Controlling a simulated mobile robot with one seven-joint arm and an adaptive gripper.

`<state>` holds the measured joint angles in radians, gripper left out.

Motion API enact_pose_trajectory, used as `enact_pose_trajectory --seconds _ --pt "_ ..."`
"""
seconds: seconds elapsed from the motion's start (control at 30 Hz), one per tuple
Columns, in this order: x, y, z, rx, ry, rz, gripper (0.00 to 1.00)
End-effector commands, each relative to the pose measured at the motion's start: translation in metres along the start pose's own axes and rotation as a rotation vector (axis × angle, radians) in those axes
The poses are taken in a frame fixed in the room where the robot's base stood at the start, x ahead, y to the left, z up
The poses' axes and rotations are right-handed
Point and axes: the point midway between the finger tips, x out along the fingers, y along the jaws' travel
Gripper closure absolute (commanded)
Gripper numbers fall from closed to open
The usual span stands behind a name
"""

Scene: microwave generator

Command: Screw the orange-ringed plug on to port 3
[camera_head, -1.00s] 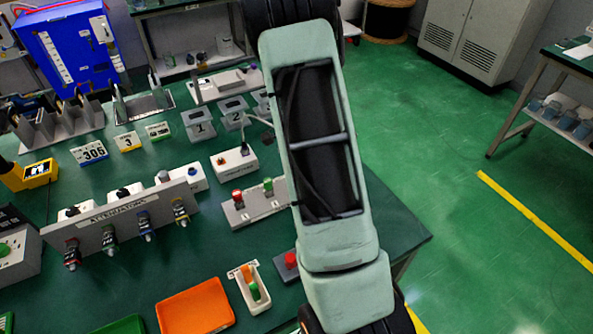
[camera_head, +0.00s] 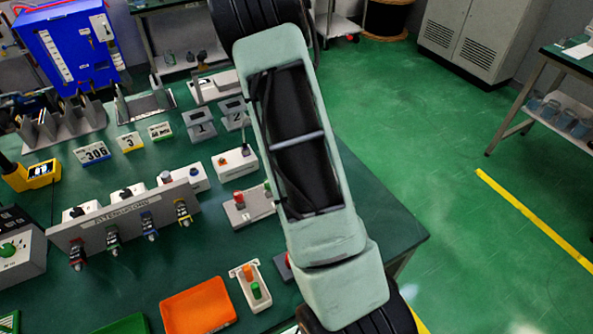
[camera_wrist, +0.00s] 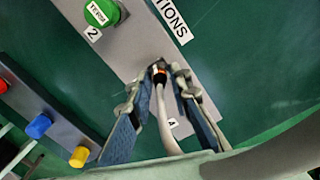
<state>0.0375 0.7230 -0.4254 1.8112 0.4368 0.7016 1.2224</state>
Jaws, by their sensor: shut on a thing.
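The dark plug with an orange ring (camera_wrist: 160,76) is in the wrist view, with a pale cable running back from it. My gripper (camera_wrist: 158,82) is shut on it, one finger on each side. The plug is over the grey port plate (camera_wrist: 122,42), past the green cap (camera_wrist: 101,12) labelled 2. Port 3 is hidden behind the plug, and I cannot tell whether they touch. In the head view the same plate (camera_head: 240,219) shows a red cap (camera_head: 239,197); my arm covers its right part and my gripper.
Red, blue (camera_wrist: 38,126) and yellow (camera_wrist: 80,156) knobs stand to the left in the wrist view. The attenuators panel (camera_head: 125,219), an orange tray (camera_head: 197,306) and a small white tray (camera_head: 251,292) are on the green table. Open floor lies to the right.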

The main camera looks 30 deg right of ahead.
Motion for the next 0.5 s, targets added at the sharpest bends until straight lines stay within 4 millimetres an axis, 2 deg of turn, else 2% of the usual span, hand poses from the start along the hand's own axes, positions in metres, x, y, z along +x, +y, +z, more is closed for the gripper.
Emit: enact_pose_trajectory --seconds 0.47,0.5 --pt "0.0001 0.0000 0.0004 0.013 -0.001 0.000 1.00" --pt "0.0001 0.0000 0.0004 0.013 -0.001 0.000 0.79"
